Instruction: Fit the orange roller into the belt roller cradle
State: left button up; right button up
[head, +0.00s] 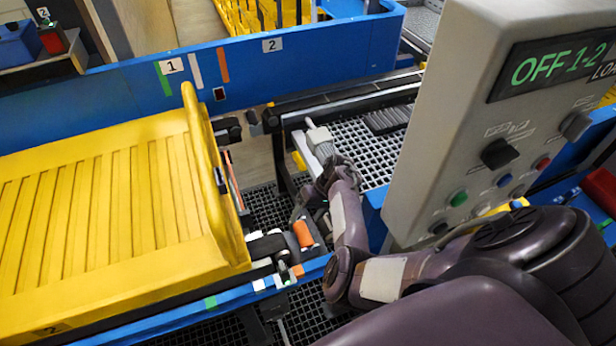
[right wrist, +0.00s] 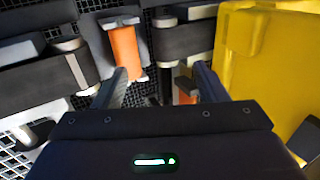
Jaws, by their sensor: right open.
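The orange roller (head: 303,234) is beside the dark end parts of the conveyor, near the yellow tray's lower right corner. In the right wrist view the orange roller (right wrist: 127,52) lies ahead of the fingers, left of centre, with pale ends and dark bars on both sides. I cannot tell the belt roller cradle apart from these dark parts, or whether the roller is seated. My right gripper (right wrist: 160,86) is open, its fingers apart with no object gripped. It is small and partly hidden by my arm in the head view. My left gripper is not in view.
A large yellow tray (head: 205,160) stands close on the left; its yellow wall also fills the right of the wrist view (right wrist: 268,60). A smaller orange part (right wrist: 186,90) shows by the right finger. A grey control box (head: 450,130) reading OFF stands right. Blue rails surround the conveyor.

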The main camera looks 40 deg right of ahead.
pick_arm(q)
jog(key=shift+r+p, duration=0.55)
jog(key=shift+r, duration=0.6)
pick_arm(e)
jog(key=shift+r, duration=2.75)
